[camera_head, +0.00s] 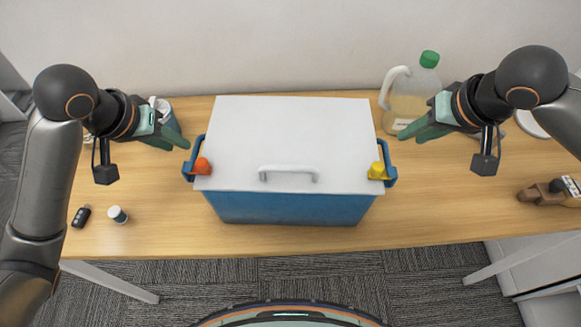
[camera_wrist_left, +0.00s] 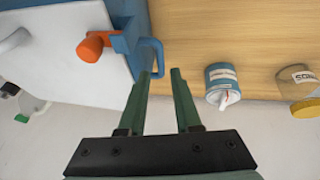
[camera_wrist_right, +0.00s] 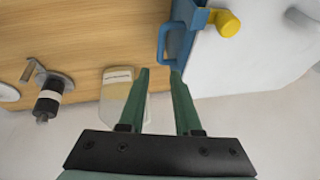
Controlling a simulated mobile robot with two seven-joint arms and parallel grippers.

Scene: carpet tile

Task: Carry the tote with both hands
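The tote (camera_head: 290,208) is a blue box with a white lid (camera_head: 290,135) that has a white handle. It stands in the middle of the wooden table. A blue side handle with an orange latch (camera_head: 201,166) is on its left, and one with a yellow latch (camera_head: 377,171) is on its right. My left gripper (camera_head: 182,144) is open and empty, just left of the left handle; the handle (camera_wrist_left: 153,55) lies beyond its fingertips. My right gripper (camera_head: 405,135) is open and empty, up and right of the right handle; that handle (camera_wrist_right: 163,45) is beyond its fingertips.
A jug with a green cap (camera_head: 412,95) stands behind my right gripper. A blue container (camera_head: 168,115) stands behind my left gripper. A small white-capped bottle (camera_head: 118,214) and a dark key fob (camera_head: 81,216) lie front left.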

